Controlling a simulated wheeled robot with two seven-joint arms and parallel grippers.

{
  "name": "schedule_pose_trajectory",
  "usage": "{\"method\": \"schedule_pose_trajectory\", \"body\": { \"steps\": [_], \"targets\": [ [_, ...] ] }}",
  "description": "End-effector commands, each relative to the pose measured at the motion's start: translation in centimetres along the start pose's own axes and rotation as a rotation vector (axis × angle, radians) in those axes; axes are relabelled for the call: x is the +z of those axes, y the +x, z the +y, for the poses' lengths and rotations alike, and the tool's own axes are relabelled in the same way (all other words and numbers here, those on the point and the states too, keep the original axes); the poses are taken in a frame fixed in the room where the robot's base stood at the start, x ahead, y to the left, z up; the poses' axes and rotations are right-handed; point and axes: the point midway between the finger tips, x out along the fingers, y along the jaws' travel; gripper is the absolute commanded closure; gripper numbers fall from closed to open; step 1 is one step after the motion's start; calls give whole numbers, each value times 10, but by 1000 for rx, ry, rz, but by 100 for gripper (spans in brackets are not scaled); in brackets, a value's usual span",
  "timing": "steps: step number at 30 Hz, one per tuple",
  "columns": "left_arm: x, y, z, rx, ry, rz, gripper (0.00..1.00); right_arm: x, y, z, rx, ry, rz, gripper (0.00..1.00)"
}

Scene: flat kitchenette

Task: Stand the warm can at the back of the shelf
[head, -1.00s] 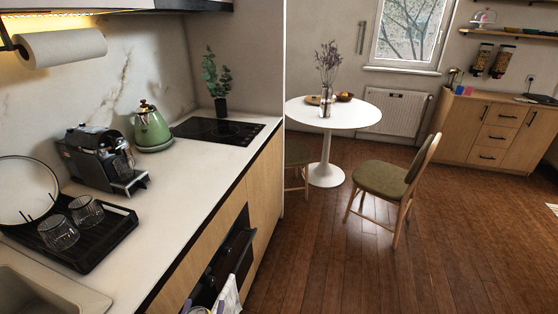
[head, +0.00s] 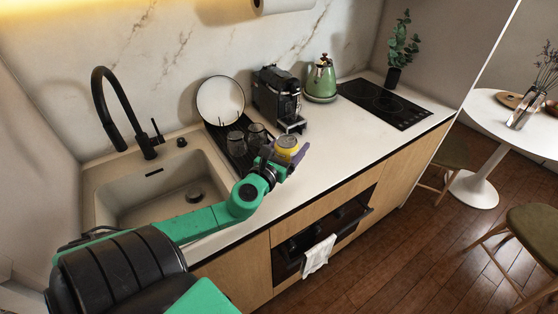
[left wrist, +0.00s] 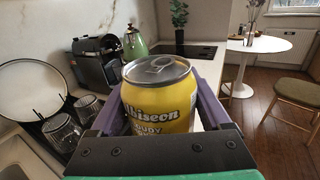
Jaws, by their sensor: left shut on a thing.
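A yellow can (head: 286,147) with a silver top is in my left gripper (head: 287,160), above the front part of the counter. In the left wrist view the can (left wrist: 158,100) stands upright between the two purple fingers of my left gripper (left wrist: 160,110), which are shut on it. Its label faces the wrist camera. The can's base is hidden in both views. No shelf shows in the current views. My right gripper is not in view.
Behind the can stand a drying rack with glasses (head: 236,143) and a plate (head: 220,99), a coffee machine (head: 276,95) and a green kettle (head: 320,80). The sink (head: 160,185) is left. Clear counter (head: 350,135) lies right, before the black cooktop (head: 385,103).

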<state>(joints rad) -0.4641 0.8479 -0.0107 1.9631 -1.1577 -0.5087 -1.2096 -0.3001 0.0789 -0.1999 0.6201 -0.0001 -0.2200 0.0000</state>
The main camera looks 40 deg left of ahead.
Motion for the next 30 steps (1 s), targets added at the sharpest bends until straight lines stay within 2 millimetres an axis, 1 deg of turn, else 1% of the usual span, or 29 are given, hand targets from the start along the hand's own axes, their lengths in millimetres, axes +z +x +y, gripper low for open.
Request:
{"method": "schedule_pose_trajectory", "body": {
  "steps": [1,3,5,7,8,11,12,14,15,19,21,26,27,30],
  "targets": [
    [32,9,7,-1,-2,-9,100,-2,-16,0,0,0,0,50],
    [52,17,14,-2,-10,-10,100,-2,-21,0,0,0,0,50],
    [62,22,18,-4,-15,-10,100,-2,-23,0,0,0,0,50],
    [61,24,21,-2,-19,-9,100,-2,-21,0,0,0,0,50],
    [56,25,22,-1,-20,-9,100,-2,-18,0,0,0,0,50],
    [27,25,22,1,-25,-4,100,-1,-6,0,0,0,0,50],
    [10,26,22,3,-24,-6,100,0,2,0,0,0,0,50],
    [-11,26,21,3,-23,-6,100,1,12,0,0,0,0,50],
    [-25,26,21,2,-22,-6,100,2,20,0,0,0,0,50],
    [-68,27,20,0,-19,-5,100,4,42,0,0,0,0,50],
    [-83,27,19,-1,-17,-6,100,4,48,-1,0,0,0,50],
    [-103,27,18,-1,-18,-7,100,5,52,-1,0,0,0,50],
    [-112,27,18,-2,-18,-5,100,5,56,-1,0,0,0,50],
    [-130,28,18,-1,-19,-6,100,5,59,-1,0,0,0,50]
  ]
}}
